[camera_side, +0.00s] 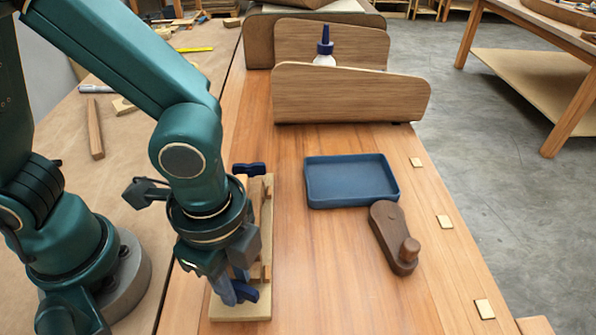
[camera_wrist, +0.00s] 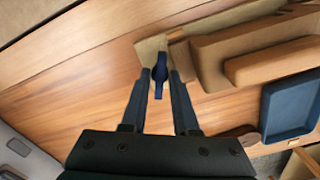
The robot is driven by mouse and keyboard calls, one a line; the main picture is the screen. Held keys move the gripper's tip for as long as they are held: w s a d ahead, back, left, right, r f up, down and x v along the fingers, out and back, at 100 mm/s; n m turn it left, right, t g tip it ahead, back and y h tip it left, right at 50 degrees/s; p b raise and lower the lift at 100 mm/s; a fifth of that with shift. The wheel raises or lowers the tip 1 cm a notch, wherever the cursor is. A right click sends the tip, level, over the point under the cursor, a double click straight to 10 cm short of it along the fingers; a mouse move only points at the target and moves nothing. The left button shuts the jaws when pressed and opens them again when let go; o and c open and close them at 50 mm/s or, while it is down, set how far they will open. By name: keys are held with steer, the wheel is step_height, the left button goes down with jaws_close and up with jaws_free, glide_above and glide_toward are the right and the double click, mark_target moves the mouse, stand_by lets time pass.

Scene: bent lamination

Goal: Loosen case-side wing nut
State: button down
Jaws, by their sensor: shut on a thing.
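The wooden clamping form (camera_side: 262,228) stands on a pale base board at the left side of the bench. A dark blue wing nut (camera_side: 247,292) is at its near end, and another blue wing nut (camera_side: 249,169) is at its far end. My gripper (camera_side: 236,287) is at the near end, shut on the near wing nut. In the wrist view, that blue wing nut (camera_wrist: 160,73) sits between the two fingertips of my gripper (camera_wrist: 161,78), with the form (camera_wrist: 255,55) to its right. My wrist and arm hide part of the form in the side view.
A blue tray (camera_side: 350,180) lies empty right of the form, with a dark brown wooden tool (camera_side: 390,230) in front of it. Wooden panels (camera_side: 350,92) and a blue-capped bottle (camera_side: 325,47) stand at the back. The bench front right of the form is clear.

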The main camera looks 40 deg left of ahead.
mark_target(236, 284)
steer(key=n, duration=0.4)
steer(key=shift+d+n, duration=0.1)
steer(key=shift+n, duration=0.3)
stand_by(0.4)
steer(key=c, duration=0.7)
jaws_free()
steer(key=shift+o, duration=0.2)
steer(key=shift+r, duration=2.6)
